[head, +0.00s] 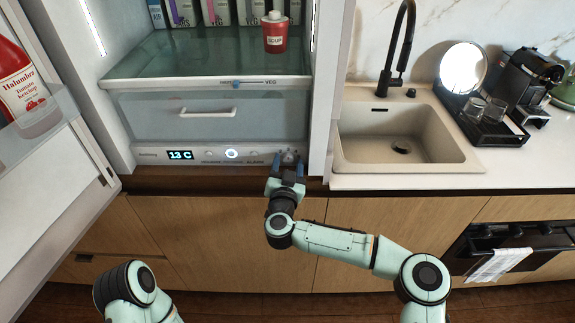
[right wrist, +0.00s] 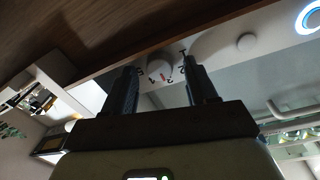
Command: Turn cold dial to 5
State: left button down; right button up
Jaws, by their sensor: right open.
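The cold dial (head: 289,156) is a small round white knob at the right end of the control panel (head: 215,154) below the fridge drawer. The right wrist view shows the dial (right wrist: 159,66) turned over, with dark numbers around it and a small red mark. My right gripper (head: 288,163) is open at the panel. In the right wrist view its two dark fingers stand on either side of the dial, with a gap visible around the knob. I cannot tell how deep they reach. The pointer's exact setting is too small to read. My left gripper is out of the picture.
The panel display (head: 180,155) reads 13 C beside a lit round button (head: 231,153). The fridge door (head: 50,190) stands open at the left, with a ketchup bottle (head: 20,80). The sink (head: 400,135) is to the right.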

jog(key=c, duration=1.1)
jog(key=shift+o, duration=0.2)
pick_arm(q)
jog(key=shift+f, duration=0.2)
pick_arm(e)
jog(key=m+b, duration=0.2)
jog(key=shift+m, duration=0.4)
jog(key=m+b, duration=0.3)
jog(key=shift+f+m, duration=0.1)
jog(key=shift+m, duration=0.2)
jog(key=m+b, duration=0.3)
jog(key=m, duration=0.2)
jog(key=shift+d+g+y+b, duration=0.1)
jog(key=shift+g+y+b, duration=0.2)
jog(key=shift+g+b, duration=0.1)
jog(key=m+b, duration=0.3)
jog(key=m, duration=0.1)
jog(key=shift+y, duration=0.3)
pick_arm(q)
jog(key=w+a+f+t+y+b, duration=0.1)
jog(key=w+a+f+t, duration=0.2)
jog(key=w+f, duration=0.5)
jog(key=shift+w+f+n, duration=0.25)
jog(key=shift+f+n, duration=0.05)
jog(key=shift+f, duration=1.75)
pick_arm(e)
jog(key=shift+m, duration=1)
